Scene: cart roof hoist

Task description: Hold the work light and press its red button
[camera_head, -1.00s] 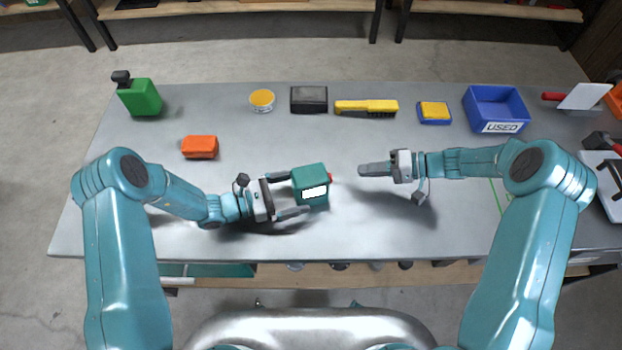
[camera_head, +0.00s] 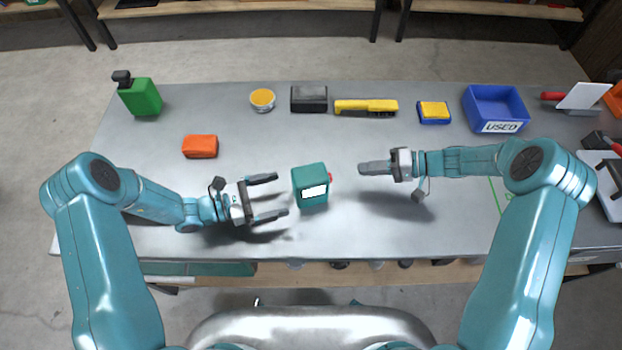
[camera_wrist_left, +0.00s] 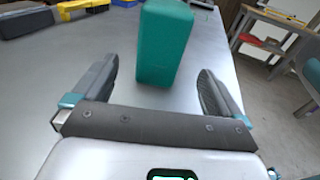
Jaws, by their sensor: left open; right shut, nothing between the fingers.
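The work light (camera_head: 303,178) is a teal block with a lit white panel on its front and a red button (camera_head: 330,177) on its right side. It stands on the table. My left gripper (camera_head: 277,197) is open and empty, to the left of the light and apart from it. In the left wrist view the light (camera_wrist_left: 163,45) stands just beyond the open fingers, and its button is hidden. My right gripper (camera_head: 361,169) is shut and empty, to the right of the light, its tip pointing at the button side with a gap between.
An orange block (camera_head: 200,146) lies behind my left arm. A green bottle (camera_head: 143,97), a yellow-topped tin (camera_head: 262,99), a black box (camera_head: 309,98), a yellow brush (camera_head: 366,107), a yellow-blue sponge (camera_head: 434,112) and a blue bin (camera_head: 496,104) line the back. The table's front middle is clear.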

